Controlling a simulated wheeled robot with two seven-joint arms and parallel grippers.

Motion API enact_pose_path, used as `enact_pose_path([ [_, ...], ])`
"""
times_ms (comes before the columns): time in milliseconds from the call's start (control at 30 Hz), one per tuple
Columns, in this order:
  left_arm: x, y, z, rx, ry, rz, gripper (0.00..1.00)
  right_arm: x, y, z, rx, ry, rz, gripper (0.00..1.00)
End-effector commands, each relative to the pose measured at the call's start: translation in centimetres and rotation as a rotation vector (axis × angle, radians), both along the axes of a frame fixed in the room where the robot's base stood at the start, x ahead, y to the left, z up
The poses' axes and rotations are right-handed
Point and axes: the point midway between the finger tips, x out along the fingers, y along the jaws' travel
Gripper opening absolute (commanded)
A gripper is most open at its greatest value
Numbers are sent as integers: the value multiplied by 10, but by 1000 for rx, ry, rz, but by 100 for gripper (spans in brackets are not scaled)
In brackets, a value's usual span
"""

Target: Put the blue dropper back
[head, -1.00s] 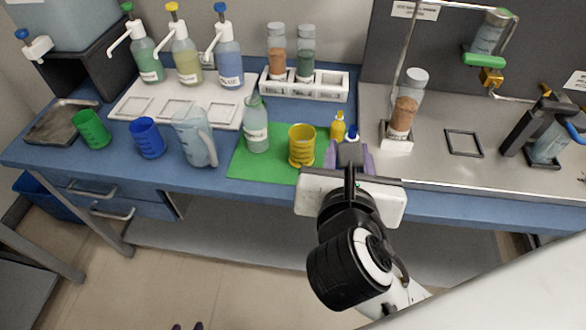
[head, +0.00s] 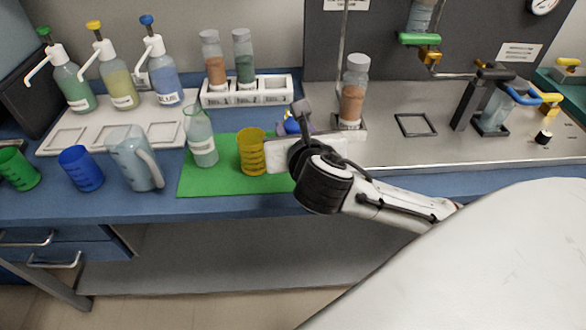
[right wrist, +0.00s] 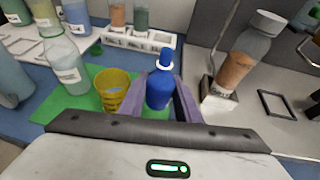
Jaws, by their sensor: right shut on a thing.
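The blue dropper (right wrist: 159,88) is a small blue bottle with a white collar and a blue tip. It stands upright between the purple fingers of my right gripper (right wrist: 163,92), which is shut on it. In the head view only a bit of the blue dropper (head: 291,125) shows behind my right gripper (head: 298,122), at the right end of the green mat (head: 215,187). I cannot tell whether its base touches the mat. The yellow beaker (head: 252,153) stands on the mat just left of the gripper. My left gripper is out of view.
A clear bottle (head: 201,140) stands on the mat, with a clear pitcher (head: 133,160) and blue beaker (head: 81,169) further left. A white rack (head: 247,91) is behind. An orange-filled bottle (head: 353,93) stands close on the right. The steel top beyond has free room.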

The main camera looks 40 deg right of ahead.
Motion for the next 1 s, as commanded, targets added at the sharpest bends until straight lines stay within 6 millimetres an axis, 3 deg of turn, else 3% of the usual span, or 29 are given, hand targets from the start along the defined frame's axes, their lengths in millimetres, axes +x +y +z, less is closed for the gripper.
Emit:
enact_pose_path([
  [300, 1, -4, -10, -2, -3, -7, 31, 1, -2, -49, 1, 4, -1, 7],
  [633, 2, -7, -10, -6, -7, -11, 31, 1, -2, -70, 2, 2, 0, 7],
  [833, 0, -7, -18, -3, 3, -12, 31, 1, -2, -95, 3, 3, 0, 7],
  [1000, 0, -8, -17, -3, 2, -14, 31, 1, -2, -99, 2, -1, -1, 7],
])
